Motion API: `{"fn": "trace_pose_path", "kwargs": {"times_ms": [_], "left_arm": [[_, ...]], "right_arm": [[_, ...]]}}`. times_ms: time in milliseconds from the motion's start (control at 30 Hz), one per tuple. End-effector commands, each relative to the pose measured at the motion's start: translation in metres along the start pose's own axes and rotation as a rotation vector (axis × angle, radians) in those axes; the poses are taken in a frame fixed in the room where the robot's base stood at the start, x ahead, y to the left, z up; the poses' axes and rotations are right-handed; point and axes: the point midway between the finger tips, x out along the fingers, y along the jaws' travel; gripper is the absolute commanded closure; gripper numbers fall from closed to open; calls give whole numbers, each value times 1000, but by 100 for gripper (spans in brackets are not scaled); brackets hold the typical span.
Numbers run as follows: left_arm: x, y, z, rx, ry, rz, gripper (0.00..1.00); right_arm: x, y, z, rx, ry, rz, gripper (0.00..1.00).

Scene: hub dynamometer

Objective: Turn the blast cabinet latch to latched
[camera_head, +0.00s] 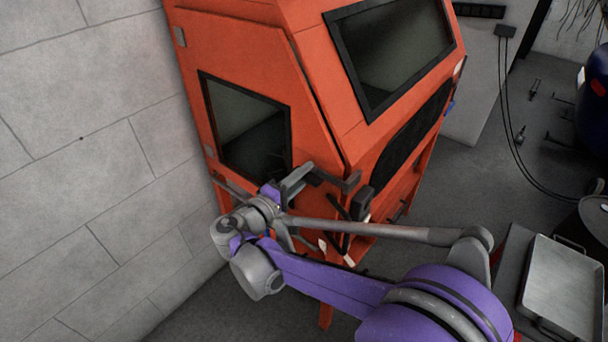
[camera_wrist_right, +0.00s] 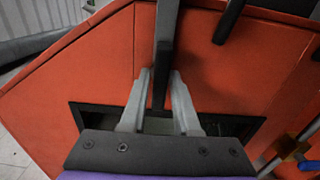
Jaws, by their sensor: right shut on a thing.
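The orange blast cabinet (camera_head: 240,50) stands in the middle of the head view, with dark windows on its side and sloping front. Its latch, a dark grey bar (camera_head: 350,183), is at the cabinet's edge by the lower side window; in the right wrist view a dark bar (camera_wrist_right: 160,75) runs upward from between the fingers. My right gripper (camera_head: 298,176) is at the cabinet's side, and the wrist view shows its two pale fingers (camera_wrist_right: 160,85) shut on this bar. The arm partly hides the latch area, and I cannot tell the latch's exact angle. My left gripper is not in view.
A block wall (camera_head: 80,130) is close on the left of the cabinet. A metal tray (camera_head: 562,285) is at lower right. A cable (camera_head: 520,160) hangs at right above grey floor. In the wrist view, a brass-coloured rod and blue part (camera_wrist_right: 295,150) are at right.

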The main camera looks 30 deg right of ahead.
Motion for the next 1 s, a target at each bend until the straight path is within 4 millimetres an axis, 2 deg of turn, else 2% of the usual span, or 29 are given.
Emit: {"fn": "trace_pose_path", "kwargs": {"times_ms": [67, 100, 233, 500, 633, 767, 1000], "left_arm": [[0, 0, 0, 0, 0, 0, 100], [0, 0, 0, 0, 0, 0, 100], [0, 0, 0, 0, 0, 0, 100], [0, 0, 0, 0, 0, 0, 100], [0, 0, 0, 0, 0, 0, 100], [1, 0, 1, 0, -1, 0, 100], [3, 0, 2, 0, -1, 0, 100]], "right_arm": [[0, 0, 0, 0, 0, 0, 100], [0, 0, 0, 0, 0, 0, 65], [0, 0, 0, 0, 0, 0, 42], [0, 0, 0, 1, 0, 0, 40], [-8, 0, -1, 1, 2, 0, 40], [-29, 0, -1, 1, 6, -1, 40], [-78, 0, -1, 0, 5, -1, 40]]}}
